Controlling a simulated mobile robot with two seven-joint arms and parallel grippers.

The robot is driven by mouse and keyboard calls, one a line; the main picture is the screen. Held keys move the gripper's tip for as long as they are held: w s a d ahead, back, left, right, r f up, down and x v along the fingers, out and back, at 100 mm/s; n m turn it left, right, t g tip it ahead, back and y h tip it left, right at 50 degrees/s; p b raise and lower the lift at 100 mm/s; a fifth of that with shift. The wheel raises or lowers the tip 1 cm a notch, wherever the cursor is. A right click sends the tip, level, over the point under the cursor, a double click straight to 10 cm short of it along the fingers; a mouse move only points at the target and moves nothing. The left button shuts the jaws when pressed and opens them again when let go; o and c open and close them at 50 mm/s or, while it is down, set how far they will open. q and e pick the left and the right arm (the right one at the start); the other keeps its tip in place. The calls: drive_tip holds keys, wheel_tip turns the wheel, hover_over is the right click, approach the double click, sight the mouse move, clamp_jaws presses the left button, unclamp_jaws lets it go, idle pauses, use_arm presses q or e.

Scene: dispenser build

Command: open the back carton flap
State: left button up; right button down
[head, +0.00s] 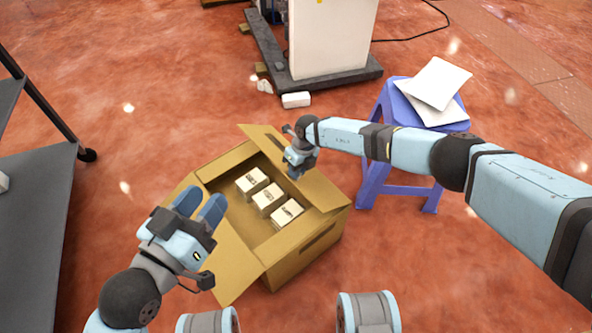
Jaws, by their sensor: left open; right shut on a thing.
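An open brown cardboard carton (308,250) stands on the floor in the middle of the head view. Its back flap (322,192) runs along the far right edge and is raised, tilted outward. My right gripper (292,168) is shut on this flap at about its middle; the fingertips partly hide the grip. A second flap (226,262) hangs outward on the near left side. My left gripper (203,199) is open and empty, above the carton's left side, and hides part of that flap.
Several small white boxes (268,198) sit in a row inside the carton. A blue stool (377,172) with white sheets (435,85) stands close behind the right arm. A white cabinet (330,40) on a dark base is at the back. A dark shelf (35,210) is at left.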

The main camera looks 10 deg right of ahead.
use_arm(q)
drive_tip(key=shift+f, duration=0.1)
use_arm(e)
drive_tip(key=shift+w+d, duration=0.3)
drive_tip(key=shift+d, duration=0.2)
drive_tip(key=c, duration=1.3)
unclamp_jaws()
drive_tip(key=shift+f, duration=0.1)
use_arm(q)
drive_tip(key=shift+w+d, duration=0.1)
use_arm(e)
drive_tip(key=shift+s+a, duration=0.15)
drive_tip(key=shift+a, duration=0.1)
drive_tip(key=shift+r+p, duration=0.3)
drive_tip(key=shift+r, duration=0.15)
use_arm(q)
wheel_tip(320, 180, up, 8)
drive_tip(key=t+p, duration=0.3)
drive_tip(key=p, duration=0.1)
drive_tip(key=shift+s+a+n+p, duration=0.25)
drive_tip(key=shift+a+n+p, duration=0.05)
drive_tip(key=shift+a+p, duration=0.1)
use_arm(e)
drive_tip(key=v, duration=1.3)
drive_tip(key=shift+d+f, duration=0.1)
